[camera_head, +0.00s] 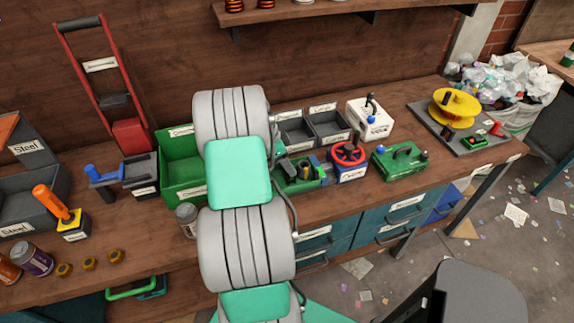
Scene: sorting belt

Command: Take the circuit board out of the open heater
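My large grey and teal arm fills the middle of the view and hides part of the bench. My gripper does not show clearly; it seems hidden behind the arm. No thing can be surely told as the open heater. A green open-topped bin (183,165) stands left of the arm, partly covered by it. A low green unit with small parts in it (300,174) is right of the arm. A closed-looking green box with a handle (400,161) stands farther right.
A red wheel device (348,154), a white switch box (370,122) and dark bins (329,127) crowd the bench. A yellow spool (454,108) stands at the right. An orange-handled lever (52,203) and jars are at the left. Bare wood shows along the front edge.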

